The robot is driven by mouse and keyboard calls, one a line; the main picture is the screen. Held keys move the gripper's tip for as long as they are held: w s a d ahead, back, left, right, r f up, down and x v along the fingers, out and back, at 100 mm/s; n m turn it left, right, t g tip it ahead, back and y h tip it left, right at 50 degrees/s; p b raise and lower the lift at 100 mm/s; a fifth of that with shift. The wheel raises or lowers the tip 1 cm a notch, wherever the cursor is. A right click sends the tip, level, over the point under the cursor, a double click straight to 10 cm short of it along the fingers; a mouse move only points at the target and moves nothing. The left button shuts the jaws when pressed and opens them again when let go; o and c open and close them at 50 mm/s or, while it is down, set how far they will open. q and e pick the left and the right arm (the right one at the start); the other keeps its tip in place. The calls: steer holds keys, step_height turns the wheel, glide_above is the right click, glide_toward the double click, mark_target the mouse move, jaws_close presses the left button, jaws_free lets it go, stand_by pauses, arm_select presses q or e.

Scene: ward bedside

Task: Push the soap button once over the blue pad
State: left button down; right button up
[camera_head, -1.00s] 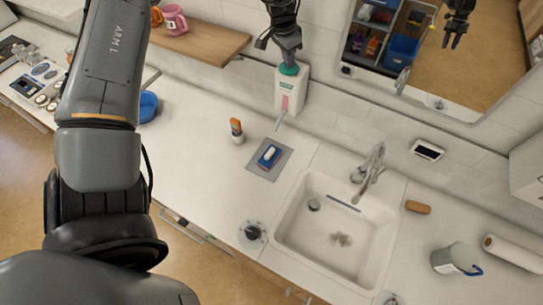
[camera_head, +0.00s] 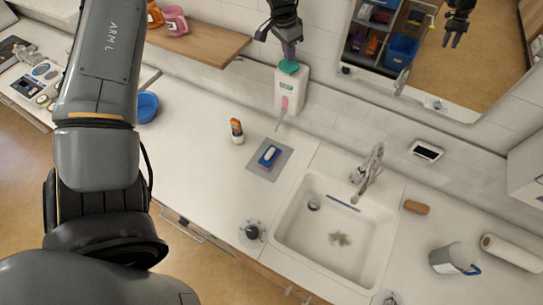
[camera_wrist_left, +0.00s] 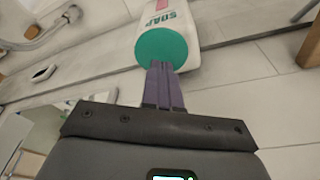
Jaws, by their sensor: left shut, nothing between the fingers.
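The white soap dispenser (camera_head: 290,90) hangs on the wall, with a round green button (camera_head: 289,67) on top and a thin spout pointing down toward the counter. The dispenser (camera_wrist_left: 180,18) and its green button (camera_wrist_left: 163,46) also show in the left wrist view. My left gripper (camera_head: 289,54) is shut and empty, pointing down just above the button. Its purple fingertips (camera_wrist_left: 161,68) overlap the button's edge in the wrist view; I cannot tell whether they touch. The blue pad (camera_head: 265,162) lies on a grey mat (camera_head: 283,162) below the spout, with a white piece on it. My right gripper is not visible.
A wooden shelf (camera_head: 205,44) with mugs is left of the gripper. A mirror (camera_head: 415,75) is at the right. The sink (camera_head: 318,240) and faucet (camera_head: 370,170) lie right of the mat. A small orange-capped bottle (camera_head: 237,131) stands left of it.

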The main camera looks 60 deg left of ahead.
arm_select(q)
steer(key=shift+r, duration=0.15)
steer(key=shift+r+p, duration=1.15)
steer(key=shift+r, duration=1.05)
steer(key=shift+r+p, duration=0.3)
steer(key=shift+r, duration=0.4)
